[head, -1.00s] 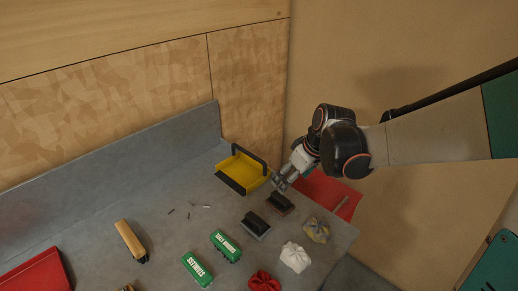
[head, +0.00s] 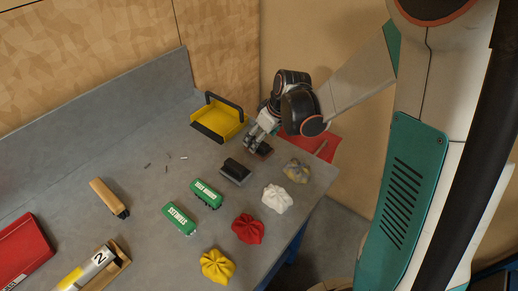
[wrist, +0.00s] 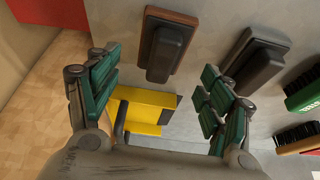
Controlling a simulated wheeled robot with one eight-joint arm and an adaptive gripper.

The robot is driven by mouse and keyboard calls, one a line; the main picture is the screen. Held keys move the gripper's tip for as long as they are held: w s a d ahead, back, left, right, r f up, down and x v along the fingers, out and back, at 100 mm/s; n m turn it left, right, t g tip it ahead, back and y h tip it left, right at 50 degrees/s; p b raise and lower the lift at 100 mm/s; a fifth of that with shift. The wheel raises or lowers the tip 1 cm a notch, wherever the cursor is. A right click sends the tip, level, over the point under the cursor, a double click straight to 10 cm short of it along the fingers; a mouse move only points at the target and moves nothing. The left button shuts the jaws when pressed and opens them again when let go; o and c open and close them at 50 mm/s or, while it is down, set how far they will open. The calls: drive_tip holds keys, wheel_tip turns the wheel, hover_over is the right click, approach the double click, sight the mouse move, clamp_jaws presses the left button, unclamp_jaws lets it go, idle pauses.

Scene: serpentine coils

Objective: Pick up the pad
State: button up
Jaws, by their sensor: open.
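Two pad-like blocks with black grips lie on the grey bench; I cannot tell which is the task's pad. One has a reddish-brown base (head: 264,151) and shows at the upper middle of the wrist view (wrist: 165,45). The other has a grey base (head: 236,171) and lies to its left in the head view; it is at the upper right of the wrist view (wrist: 253,62). My gripper (head: 252,142) is open and empty beside the brown-based block, partly covering it in the head view. In the wrist view its green-padded fingers (wrist: 160,78) are spread wide, with that block just beyond them.
A yellow tray with a black handle (head: 217,122) stands close behind my gripper. A red sheet or tray (head: 322,146) lies at the right edge. Green brushes (head: 206,193), crumpled cloths (head: 277,198) and a wooden-handled tool (head: 108,196) lie in front. The bench's left middle is mostly clear.

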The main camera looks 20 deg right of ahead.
drive_tip(key=b+x, duration=0.1)
drive_tip(key=x, duration=0.3)
drive_tip(key=shift+s+d, duration=0.1)
drive_tip(key=shift+s, duration=0.1)
drive_tip(key=shift+s, duration=0.1)
drive_tip(key=shift+c, duration=0.5)
drive_tip(key=c, duration=1.1)
drive_tip(key=shift+o, duration=0.2)
drive_tip(key=shift+r, duration=0.15)
wheel_tip(320, 180, up, 20)
drive_tip(key=p, duration=0.6)
